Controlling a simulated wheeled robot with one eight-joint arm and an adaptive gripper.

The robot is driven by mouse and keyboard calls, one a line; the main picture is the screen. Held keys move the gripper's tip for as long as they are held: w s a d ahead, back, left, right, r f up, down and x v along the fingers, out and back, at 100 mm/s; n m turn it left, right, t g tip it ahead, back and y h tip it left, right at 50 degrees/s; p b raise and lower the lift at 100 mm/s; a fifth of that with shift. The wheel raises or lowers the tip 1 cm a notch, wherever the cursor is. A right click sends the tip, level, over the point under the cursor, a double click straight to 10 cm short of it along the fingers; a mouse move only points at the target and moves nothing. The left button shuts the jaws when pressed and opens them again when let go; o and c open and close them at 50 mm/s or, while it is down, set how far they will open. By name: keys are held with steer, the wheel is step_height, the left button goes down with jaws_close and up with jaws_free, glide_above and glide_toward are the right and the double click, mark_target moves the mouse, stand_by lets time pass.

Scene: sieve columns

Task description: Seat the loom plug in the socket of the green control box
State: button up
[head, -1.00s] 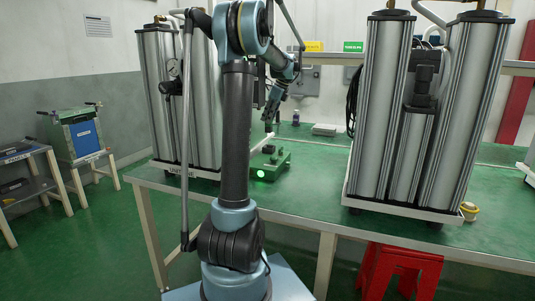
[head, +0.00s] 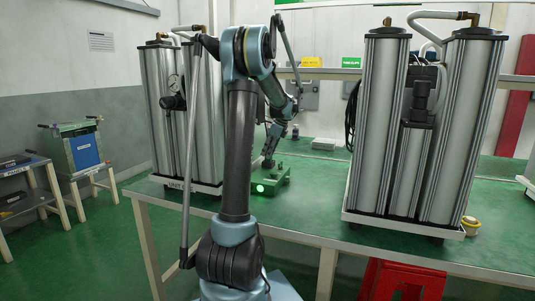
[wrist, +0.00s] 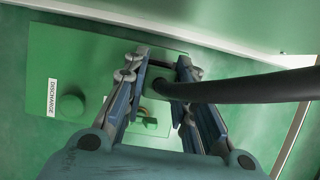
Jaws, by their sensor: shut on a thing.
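The green control box (head: 271,183) sits on the green bench between the two column units, with a bright green light on its front. In the wrist view the box (wrist: 62,60) carries a "DISCHARGE" label and a round green knob. My gripper (wrist: 162,66) is shut on the dark loom plug (wrist: 158,84), over the box's face. A thick black cable runs from the plug to the right. In the head view my gripper (head: 268,162) is down at the box's top. The socket is hidden by the plug and fingers, so I cannot tell whether the plug is in it.
Silver column units stand left (head: 157,115) and right (head: 380,125) of the box. A small brass-coloured part (wrist: 145,112) shows near the fingers. A white block (head: 323,144) and a dark bottle (head: 295,131) are behind.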

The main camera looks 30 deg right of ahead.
steer(key=o, duration=1.1)
steer(key=shift+f, duration=0.1)
steer(key=shift+c, duration=0.2)
steer(key=v, duration=1.2)
steer(key=shift+d, duration=0.1)
